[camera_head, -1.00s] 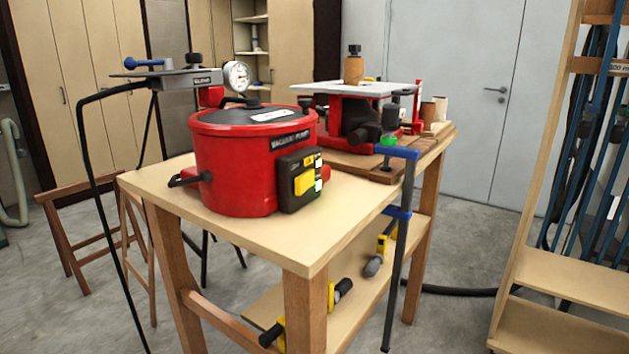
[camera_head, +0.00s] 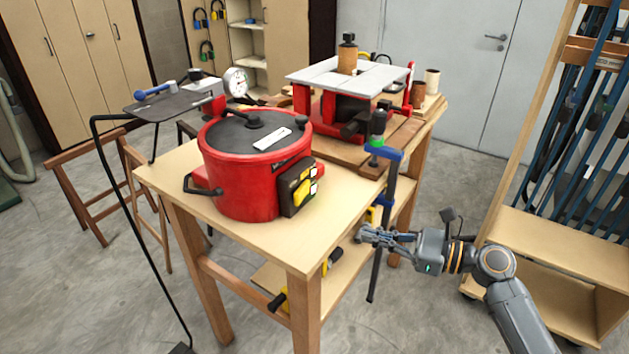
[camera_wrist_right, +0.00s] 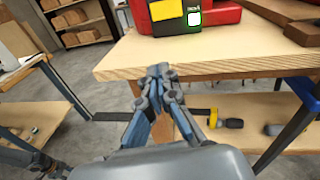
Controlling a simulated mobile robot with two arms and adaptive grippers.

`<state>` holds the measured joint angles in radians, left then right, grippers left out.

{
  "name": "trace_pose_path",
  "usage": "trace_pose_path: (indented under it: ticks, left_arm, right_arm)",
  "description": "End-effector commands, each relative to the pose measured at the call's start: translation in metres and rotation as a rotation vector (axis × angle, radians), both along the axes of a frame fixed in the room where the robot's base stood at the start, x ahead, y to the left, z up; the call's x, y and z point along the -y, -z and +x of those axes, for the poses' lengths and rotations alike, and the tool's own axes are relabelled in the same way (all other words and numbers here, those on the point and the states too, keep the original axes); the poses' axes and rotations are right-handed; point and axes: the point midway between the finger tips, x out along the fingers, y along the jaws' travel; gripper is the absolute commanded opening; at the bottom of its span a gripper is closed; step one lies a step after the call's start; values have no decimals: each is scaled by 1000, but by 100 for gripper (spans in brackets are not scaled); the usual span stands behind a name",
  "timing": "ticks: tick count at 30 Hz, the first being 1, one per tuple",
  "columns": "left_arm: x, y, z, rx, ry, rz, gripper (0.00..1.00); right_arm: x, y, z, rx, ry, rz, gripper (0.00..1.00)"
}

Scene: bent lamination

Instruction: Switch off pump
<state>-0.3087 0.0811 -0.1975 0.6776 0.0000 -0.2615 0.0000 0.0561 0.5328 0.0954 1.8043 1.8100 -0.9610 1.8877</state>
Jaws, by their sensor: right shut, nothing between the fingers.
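The vacuum pump (camera_head: 240,172) is a red round pot with a dark lid, standing on the wooden table. Its dark control box (camera_head: 298,190) with a yellow panel and light buttons is on its right side. In the right wrist view the box's lower part (camera_wrist_right: 168,17) shows with a green-lit white button (camera_wrist_right: 194,18). My right gripper (camera_head: 364,234) is shut and empty, right of the table and below its top. In the wrist view its fingertips (camera_wrist_right: 158,70) are in front of the table edge, below the pump and apart from it. My left gripper is not in view.
A blue and black clamp (camera_head: 384,180) stands at the table's right edge, close to my right gripper. A red machine with a grey top (camera_head: 345,78) stands behind the pump. A wooden rack (camera_head: 540,235) is at the right. The tabletop's front strip is clear.

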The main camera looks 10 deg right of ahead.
Motion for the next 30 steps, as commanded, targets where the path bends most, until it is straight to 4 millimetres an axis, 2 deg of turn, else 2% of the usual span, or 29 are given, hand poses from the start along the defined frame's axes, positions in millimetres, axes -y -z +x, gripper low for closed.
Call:
trace_pose_path:
  ticks: [1,4,17,23,30]
  left_arm:
    - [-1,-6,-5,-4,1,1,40]
    - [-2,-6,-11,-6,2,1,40]
    - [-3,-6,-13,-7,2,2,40]
    - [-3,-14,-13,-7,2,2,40]
    - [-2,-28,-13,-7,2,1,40]
  right_arm:
    - [3,-19,2,-18,1,45,0]
    - [6,-33,4,-43,0,104,0]
    - [5,-36,6,-50,-1,123,0]
    - [-16,-39,21,-48,-2,123,0]
    - [-59,-40,51,-48,-3,123,0]
